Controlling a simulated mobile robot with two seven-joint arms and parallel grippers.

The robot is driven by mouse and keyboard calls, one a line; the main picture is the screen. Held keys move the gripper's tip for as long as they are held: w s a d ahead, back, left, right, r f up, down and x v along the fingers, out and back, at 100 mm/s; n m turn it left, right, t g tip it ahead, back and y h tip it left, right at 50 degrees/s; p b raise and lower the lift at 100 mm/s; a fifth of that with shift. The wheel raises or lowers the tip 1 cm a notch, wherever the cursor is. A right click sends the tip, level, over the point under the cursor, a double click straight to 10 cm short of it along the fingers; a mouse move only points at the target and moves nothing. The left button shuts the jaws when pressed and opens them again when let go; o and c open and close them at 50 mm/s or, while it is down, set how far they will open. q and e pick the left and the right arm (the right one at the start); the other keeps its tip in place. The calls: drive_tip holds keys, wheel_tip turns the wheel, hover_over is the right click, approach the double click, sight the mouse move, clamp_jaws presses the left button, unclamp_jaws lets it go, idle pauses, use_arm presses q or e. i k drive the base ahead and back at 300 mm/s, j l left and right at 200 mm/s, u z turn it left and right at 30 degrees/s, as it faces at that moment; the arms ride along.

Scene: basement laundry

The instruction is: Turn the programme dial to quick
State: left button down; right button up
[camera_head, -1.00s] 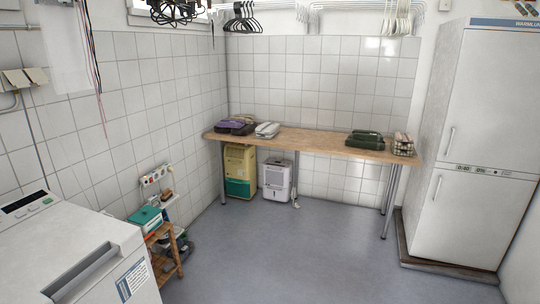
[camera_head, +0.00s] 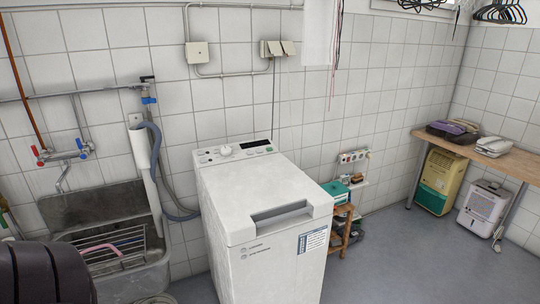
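A white top-loading washing machine (camera_head: 262,195) stands against the tiled wall in the middle of the head view. Its control panel (camera_head: 238,150) runs along the back of the top, with a round pale programme dial (camera_head: 226,150), a dark display and small buttons. The dial's setting is too small to read. The lid with its recessed handle (camera_head: 283,213) is closed. Neither of my grippers shows in the view.
A grey utility sink (camera_head: 98,222) with red and blue taps (camera_head: 62,153) is left of the machine, a grey hose between them. A small wooden shelf (camera_head: 342,222) stands right of the machine. A wooden table (camera_head: 500,156) is farther right. Floor (camera_head: 420,260) at front right is clear.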

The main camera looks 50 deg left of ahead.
sight(225, 151)
drive_tip(key=u, duration=1.8)
drive_tip(key=i+j+u, duration=0.2)
drive_tip(key=i+j, duration=0.25)
drive_tip(key=i, duration=0.1)
